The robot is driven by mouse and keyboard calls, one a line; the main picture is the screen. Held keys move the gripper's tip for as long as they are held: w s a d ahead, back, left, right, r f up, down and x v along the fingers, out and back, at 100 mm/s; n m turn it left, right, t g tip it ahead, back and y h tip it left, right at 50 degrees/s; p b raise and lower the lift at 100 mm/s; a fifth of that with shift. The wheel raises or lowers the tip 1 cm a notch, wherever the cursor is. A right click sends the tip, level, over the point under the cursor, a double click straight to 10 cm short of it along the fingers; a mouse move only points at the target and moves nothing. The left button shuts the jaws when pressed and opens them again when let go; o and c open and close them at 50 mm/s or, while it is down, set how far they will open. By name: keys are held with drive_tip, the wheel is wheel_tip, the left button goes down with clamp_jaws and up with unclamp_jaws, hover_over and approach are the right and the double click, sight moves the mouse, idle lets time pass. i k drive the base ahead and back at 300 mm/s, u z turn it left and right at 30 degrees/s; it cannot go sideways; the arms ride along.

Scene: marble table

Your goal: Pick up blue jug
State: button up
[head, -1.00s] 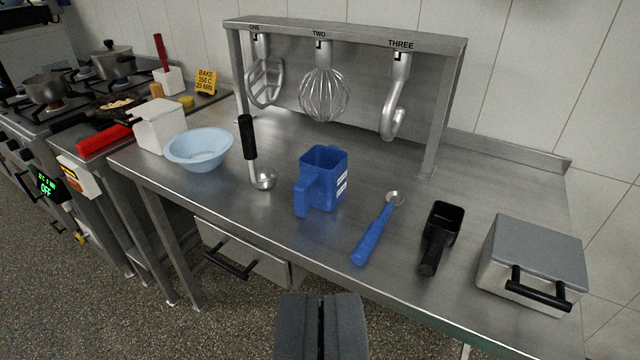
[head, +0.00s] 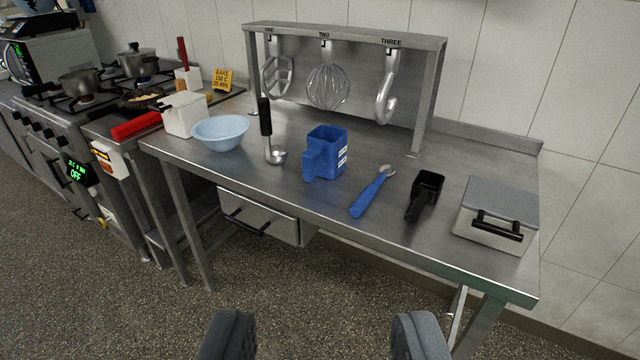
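The blue jug (head: 327,152) stands upright on the steel table (head: 300,203), near the middle, with its handle toward the front left and a white label on its right side. My gripper (head: 323,338) is at the bottom of the head view, open and empty. Its two dark fingers are wide apart, with floor showing between them. It is apart from the jug, in front of the table's front edge.
A ladle (head: 272,157) and light blue bowl (head: 221,133) stand left of the jug. A blue-handled spoon (head: 371,192), black scoop (head: 426,194) and lidded metal box (head: 496,215) are to its right. A rack (head: 437,95) with hanging whisk attachments stands behind.

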sight(325, 157)
drive_tip(key=z, duration=0.05)
drive_tip(key=k, duration=0.65)
drive_tip(key=u, duration=0.6)
drive_tip(key=i, duration=2.1)
drive_tip(key=z, duration=0.45)
